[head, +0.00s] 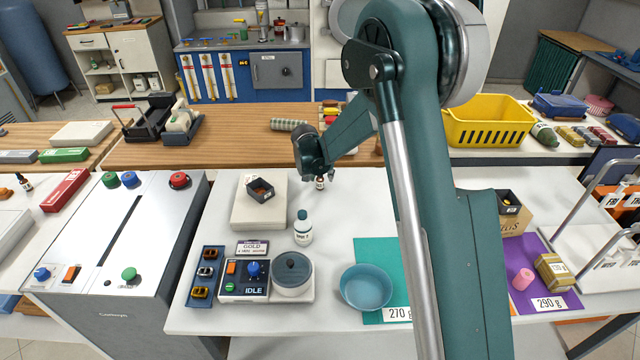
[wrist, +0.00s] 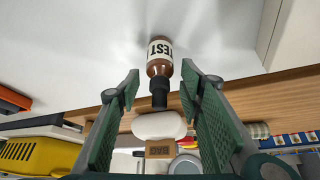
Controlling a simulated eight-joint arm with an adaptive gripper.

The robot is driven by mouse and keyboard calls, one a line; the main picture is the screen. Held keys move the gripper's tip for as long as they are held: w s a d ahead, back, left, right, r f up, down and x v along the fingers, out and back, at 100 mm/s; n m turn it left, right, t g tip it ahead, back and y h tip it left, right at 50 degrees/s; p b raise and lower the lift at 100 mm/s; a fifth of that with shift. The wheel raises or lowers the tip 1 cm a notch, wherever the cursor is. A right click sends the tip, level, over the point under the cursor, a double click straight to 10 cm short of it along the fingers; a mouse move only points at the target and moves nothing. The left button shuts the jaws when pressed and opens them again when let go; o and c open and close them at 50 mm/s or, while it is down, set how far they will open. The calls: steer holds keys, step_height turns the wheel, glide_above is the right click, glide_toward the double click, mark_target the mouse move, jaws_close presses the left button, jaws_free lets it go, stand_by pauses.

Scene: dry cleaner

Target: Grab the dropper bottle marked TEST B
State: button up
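A small brown dropper bottle (head: 320,183) with a black cap stands on the white table beneath my gripper (head: 311,172) in the head view. In the wrist view the bottle (wrist: 160,57) has a white label reading TEST; any letter after it is out of sight. My gripper (wrist: 160,76) is open, with one green-padded finger on each side of the bottle's black cap. Gaps show between both fingers and the bottle. A similar small dark bottle (head: 23,181) stands at the far left; its label is too small to read.
A white bottle with a teal cap (head: 303,231) stands nearer the front. A pale box (head: 247,212) bearing a dark tray (head: 260,191) lies to the left. A blue bowl (head: 366,287) sits at the front. A wooden counter (head: 230,153) runs behind the table.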

steer(key=shift+x, duration=0.85)
steer(key=shift+r, duration=0.1)
steer(key=c, duration=1.1)
